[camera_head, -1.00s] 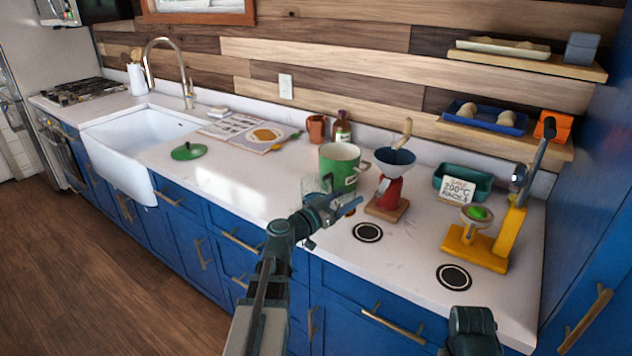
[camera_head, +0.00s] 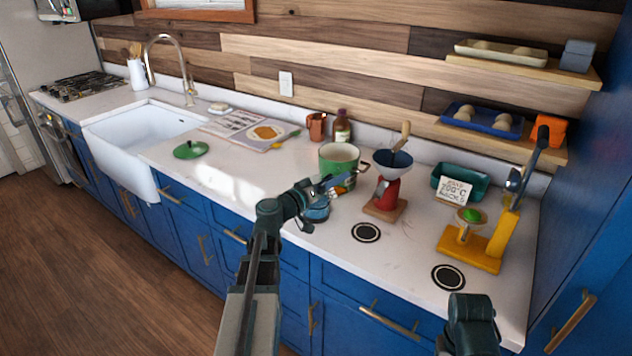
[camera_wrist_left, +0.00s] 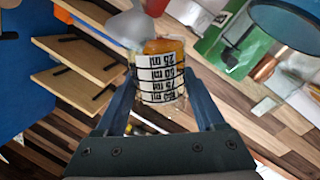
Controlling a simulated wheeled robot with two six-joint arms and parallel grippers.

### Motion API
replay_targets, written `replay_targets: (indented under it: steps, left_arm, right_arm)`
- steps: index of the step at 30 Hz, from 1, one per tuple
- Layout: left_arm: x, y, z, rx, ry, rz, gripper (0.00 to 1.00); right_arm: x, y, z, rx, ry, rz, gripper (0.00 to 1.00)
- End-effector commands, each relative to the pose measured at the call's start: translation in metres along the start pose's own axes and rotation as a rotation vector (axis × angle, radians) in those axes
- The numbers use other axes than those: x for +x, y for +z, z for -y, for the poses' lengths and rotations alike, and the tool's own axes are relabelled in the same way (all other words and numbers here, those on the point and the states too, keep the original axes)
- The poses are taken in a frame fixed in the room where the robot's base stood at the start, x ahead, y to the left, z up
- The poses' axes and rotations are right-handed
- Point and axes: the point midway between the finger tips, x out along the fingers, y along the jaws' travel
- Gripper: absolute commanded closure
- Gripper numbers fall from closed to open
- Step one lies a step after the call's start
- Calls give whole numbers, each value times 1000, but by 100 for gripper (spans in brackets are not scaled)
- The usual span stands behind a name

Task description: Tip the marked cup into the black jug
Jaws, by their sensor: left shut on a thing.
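The marked cup (camera_wrist_left: 160,72) is clear, with black millimetre bands and orange contents. In the left wrist view it sits between the fingers of my left gripper (camera_wrist_left: 162,92), which is shut on it. The lettering is upside down there, but that view is itself turned over. In the head view my left gripper (camera_head: 332,186) is above the counter's front edge, before the green pot (camera_head: 340,156), and the cup is hard to make out. I cannot identify a black jug for certain. A dark rounded edge (camera_wrist_left: 290,22) shows in the wrist view.
A red grinder with a blue funnel (camera_head: 393,160) stands right of the pot. A yellow press (camera_head: 476,250), a green tin (camera_head: 474,178) and two black-ringed discs (camera_head: 366,232) lie farther right. The counter (camera_head: 240,182) left of my gripper is mostly clear.

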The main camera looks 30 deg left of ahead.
Motion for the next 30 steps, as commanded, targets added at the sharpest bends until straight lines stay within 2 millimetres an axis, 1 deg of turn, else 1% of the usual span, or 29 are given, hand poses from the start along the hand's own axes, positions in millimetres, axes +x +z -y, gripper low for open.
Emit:
replay_targets:
  steps: [1, 7, 30]
  left_arm:
    - [0, -4, 1, -23, 0, -1, 86]
    - [0, -8, 1, -118, 0, 0, 86]
    - [0, -12, 0, -221, 0, 0, 86]
  right_arm:
    - [-2, 0, 0, 0, 0, 0, 39]
    - [-6, 0, -1, 0, 0, 0, 39]
    - [-9, 0, -1, 0, 0, 0, 39]
